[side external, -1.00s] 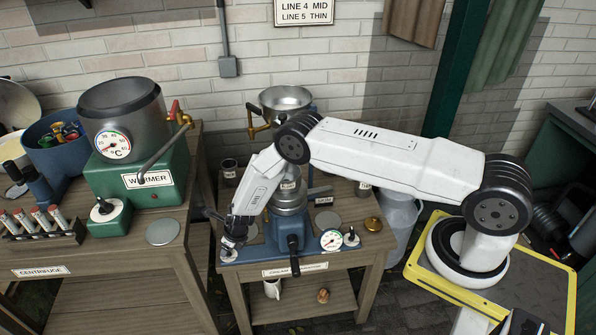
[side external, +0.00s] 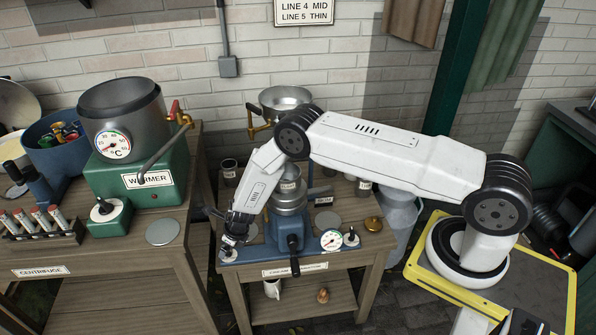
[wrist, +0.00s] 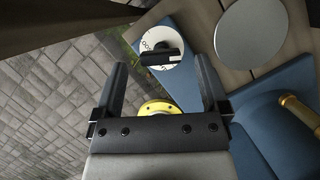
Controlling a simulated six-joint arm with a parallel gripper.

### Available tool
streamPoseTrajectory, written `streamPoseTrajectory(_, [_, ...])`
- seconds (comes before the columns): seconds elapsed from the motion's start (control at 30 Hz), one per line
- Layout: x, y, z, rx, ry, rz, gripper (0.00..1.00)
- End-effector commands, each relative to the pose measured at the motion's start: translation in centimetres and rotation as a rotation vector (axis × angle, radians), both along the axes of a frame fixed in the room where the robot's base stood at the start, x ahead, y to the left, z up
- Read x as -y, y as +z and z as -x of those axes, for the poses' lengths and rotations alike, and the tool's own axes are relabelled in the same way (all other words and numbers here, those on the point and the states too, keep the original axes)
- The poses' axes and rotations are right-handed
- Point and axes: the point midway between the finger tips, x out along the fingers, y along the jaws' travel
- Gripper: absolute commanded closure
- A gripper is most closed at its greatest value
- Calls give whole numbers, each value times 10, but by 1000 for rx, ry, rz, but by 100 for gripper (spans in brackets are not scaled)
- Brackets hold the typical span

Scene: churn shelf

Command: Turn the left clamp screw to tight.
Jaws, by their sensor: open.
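The left clamp screw appears to be the black bar knob on a white marked disc (side external: 228,256), at the left front corner of the blue base (side external: 262,250). In the wrist view its black bar (wrist: 161,58) lies crosswise, and its disc shows dark markings that I cannot read fully. My gripper (side external: 232,242) is just over this knob and points down. In the wrist view my gripper (wrist: 160,66) is open, with one finger on each side of the knob and visible gaps between. I cannot tell the exact height of the fingertips over the disc.
A similar knob (side external: 351,238) and a round gauge (side external: 331,239) are on the right of the base. A black handle (side external: 293,245) stands at its front middle. A grey disc (wrist: 251,32) lies near the knob. The green warmer (side external: 150,180) stands on the left table.

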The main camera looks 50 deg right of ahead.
Motion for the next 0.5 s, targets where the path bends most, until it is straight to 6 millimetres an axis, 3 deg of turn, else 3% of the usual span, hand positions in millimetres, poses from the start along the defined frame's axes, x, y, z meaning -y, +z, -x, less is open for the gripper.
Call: streamPoseTrajectory(0.5, [3, 20, 8, 0, -2, 1, 6])
